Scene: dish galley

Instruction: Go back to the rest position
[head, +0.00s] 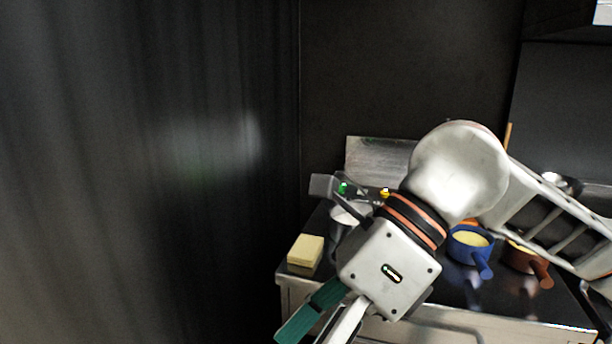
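My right arm comes in from the right edge, bends at a large pale joint and reaches down and left over the counter. The other, with a teal part, points to the lower left past the counter's front edge. My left gripper is not in view.
The dark counter (440,294) holds a yellow block (306,251) at its left end. A blue pan (468,254) and a brown pan (524,262) stand under my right arm. The pale vessel (350,213) is partly hidden. A dark wall (130,170) fills the left.

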